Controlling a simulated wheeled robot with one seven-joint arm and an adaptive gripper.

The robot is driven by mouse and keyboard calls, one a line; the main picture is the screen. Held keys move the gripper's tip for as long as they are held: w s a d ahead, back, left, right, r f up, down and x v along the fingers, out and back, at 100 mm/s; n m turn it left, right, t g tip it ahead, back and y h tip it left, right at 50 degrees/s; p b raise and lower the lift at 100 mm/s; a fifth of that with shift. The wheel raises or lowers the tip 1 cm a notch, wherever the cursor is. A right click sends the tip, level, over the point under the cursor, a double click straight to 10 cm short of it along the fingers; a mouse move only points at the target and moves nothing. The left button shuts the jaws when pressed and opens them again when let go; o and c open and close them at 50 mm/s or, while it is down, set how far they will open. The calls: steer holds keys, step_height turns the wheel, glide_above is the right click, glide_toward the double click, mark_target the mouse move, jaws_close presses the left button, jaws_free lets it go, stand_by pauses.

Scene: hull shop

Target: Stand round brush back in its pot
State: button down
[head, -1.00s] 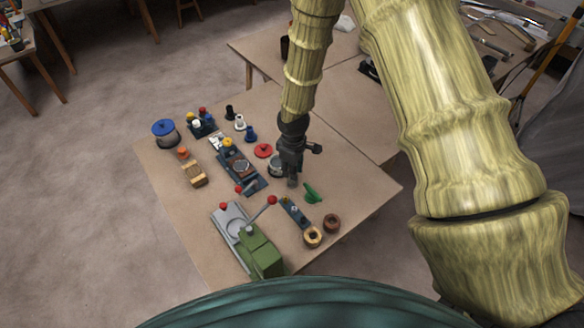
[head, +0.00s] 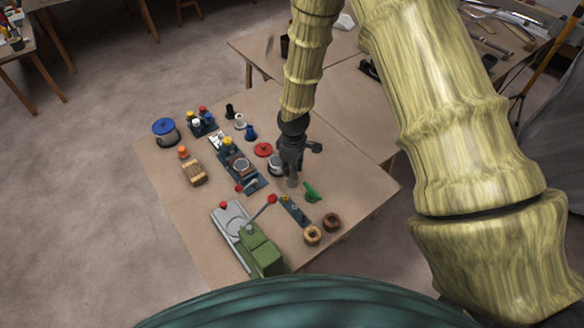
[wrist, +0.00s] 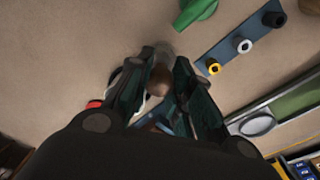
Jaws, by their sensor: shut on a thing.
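My gripper (head: 292,182) hangs low over the right part of the near table. In the wrist view its fingers (wrist: 160,66) are closed around a small rounded brown piece (wrist: 159,82), which seems to be the round brush's handle end. A blurred greyish part (wrist: 164,50) shows just beyond it. Most of the held thing is hidden by the fingers. A pale, open-topped tin (head: 274,163) stands just left of my gripper, partly covered by it. A dark upright pot (head: 285,47) stands on the far table. I cannot tell which is the brush's pot.
A red lid (head: 263,149) lies beside the tin. A green-and-grey machine (head: 250,240) stands at the front. The table's right corner is clear.

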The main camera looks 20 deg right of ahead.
steer(key=shift+f+b, duration=0.3)
steer(key=shift+f, duration=0.3)
stand_by(0.8)
steer(key=c, duration=1.6)
jaws_free()
steer(key=shift+o, duration=0.2)
steer(key=shift+r, duration=0.1)
steer(key=shift+s+r+p, duration=0.15)
steer(key=shift+r+p, duration=1.65)
steer(key=shift+r, duration=0.95)
steer(key=shift+s+r+p, duration=0.15)
steer(key=shift+r+p, duration=1.65)
steer(key=shift+r, duration=0.9)
steer(key=shift+a, duration=0.1)
